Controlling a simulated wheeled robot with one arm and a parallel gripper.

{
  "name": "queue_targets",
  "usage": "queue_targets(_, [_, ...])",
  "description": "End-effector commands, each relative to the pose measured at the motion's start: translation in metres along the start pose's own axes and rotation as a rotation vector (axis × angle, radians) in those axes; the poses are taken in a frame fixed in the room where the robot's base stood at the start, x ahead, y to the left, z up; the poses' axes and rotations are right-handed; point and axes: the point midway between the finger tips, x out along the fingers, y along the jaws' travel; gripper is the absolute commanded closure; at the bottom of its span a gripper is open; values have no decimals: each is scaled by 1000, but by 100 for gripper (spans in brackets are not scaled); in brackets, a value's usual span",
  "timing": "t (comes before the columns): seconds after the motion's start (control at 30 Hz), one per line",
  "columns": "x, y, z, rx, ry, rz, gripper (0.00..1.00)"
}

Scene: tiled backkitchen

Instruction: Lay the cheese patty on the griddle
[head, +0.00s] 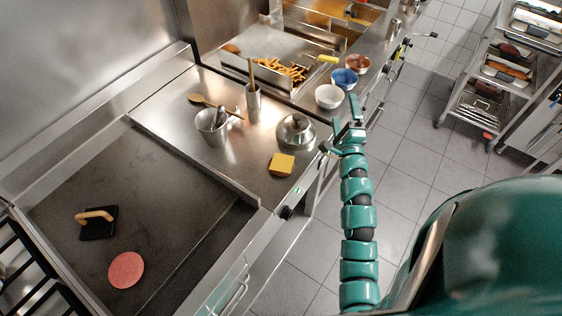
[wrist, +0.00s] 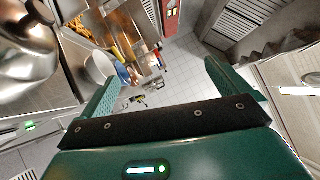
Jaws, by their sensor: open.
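The cheese patty (head: 281,164) is a yellow square lying flat near the front edge of the steel counter in the head view. The griddle (head: 150,185) is the dark flat plate at left, with a round pink patty (head: 126,270) on its front part. My gripper (head: 339,124) is open and empty beyond the counter's front edge, to the right of and farther back than the cheese patty. In the wrist view the two fingers (wrist: 160,75) are spread apart with nothing between them. The cheese patty is not seen in the wrist view.
A metal dome (head: 296,131) stands just behind the cheese patty. A steel pot (head: 212,126) and a utensil cup (head: 253,103) stand farther left. A black press (head: 98,222) with a wooden handle sits on the griddle. Bowls (head: 329,96) line the counter edge. The griddle's middle is clear.

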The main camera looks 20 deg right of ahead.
Motion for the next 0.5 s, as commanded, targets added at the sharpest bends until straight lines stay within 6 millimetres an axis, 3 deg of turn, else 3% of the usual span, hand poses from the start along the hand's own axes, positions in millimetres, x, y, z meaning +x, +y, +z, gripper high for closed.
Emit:
queue_targets(0.1, [8,0,7,209,-52,156,0])
queue_targets(0.27, [2,7,28,474,-108,403,0])
queue_targets(0.5, [-40,13,61,764,-104,823,0])
